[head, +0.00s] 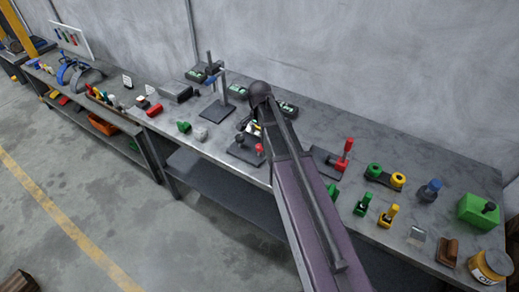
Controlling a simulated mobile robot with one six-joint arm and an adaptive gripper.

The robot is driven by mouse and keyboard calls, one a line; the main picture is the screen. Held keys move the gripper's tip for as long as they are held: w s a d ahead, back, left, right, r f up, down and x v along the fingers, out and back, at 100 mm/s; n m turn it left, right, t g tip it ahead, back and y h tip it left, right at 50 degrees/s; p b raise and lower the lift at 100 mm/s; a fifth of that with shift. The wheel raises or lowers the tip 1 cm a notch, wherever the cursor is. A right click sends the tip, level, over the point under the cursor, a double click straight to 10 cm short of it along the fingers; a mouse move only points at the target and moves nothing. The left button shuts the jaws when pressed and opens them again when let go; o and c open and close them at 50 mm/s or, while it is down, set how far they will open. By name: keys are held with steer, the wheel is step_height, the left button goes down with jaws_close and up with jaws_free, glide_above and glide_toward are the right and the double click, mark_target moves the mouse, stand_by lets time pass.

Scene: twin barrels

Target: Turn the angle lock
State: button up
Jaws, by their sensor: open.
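My arm reaches up from the bottom of the head view over the middle of the workbench (310,122). My gripper (247,128) is small and partly covered by my own arm; it is open. It is above a dark base plate (238,153) with a red knob (260,148). I cannot tell whether it touches anything there. A second dark plate with an upright red handle (347,147) stands right of my arm. I cannot tell which of these fixtures is the angle lock.
A stand with a post (213,108) is left of my gripper. Yellow and green fittings (374,171), a green box (480,211) and a yellow jar (490,266) are on the right. A grey wall backs the bench; the floor in front is mostly clear.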

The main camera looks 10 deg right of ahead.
mark_target(260, 146)
steer(key=shift+f+b, duration=2.9)
steer(key=shift+f, duration=0.3)
jaws_close()
